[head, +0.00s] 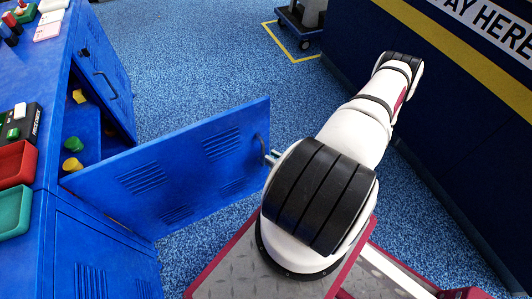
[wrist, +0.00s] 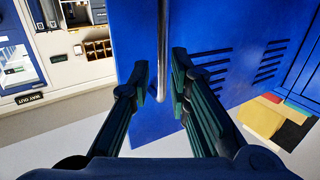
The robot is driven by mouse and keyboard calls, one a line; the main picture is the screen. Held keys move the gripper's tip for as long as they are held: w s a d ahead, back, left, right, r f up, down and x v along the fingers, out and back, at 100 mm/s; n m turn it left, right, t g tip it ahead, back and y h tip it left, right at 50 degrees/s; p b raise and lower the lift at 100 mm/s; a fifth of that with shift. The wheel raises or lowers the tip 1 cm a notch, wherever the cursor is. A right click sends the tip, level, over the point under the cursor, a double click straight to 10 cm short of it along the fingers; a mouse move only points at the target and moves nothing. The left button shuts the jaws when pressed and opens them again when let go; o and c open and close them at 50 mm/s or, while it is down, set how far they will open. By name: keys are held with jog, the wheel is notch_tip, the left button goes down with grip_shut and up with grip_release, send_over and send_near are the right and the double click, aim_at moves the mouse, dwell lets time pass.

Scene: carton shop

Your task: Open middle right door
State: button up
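A blue cabinet door with louvre slots (head: 185,175) is swung wide open, standing out from the blue cabinet (head: 55,200) at left. Its metal handle (head: 261,143) is near its free edge; in the wrist view the handle bar (wrist: 162,45) runs upright on the blue door panel (wrist: 225,50). My gripper (head: 271,159) is at the handle, mostly hidden behind my arm in the head view. In the wrist view my gripper (wrist: 161,80) has its two dark fingers apart, with the bar's lower end between or just beyond the tips; contact is unclear.
Another blue door (head: 103,75) stands ajar farther back. Yellow and green items (head: 73,155) sit inside the open cabinet. A closed door (head: 95,260) is nearer. Coloured trays (head: 15,165) lie on top.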

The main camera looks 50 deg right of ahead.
jog(key=s, duration=0.7)
jog(key=shift+s+d, duration=0.15)
jog(key=shift+d, duration=0.15)
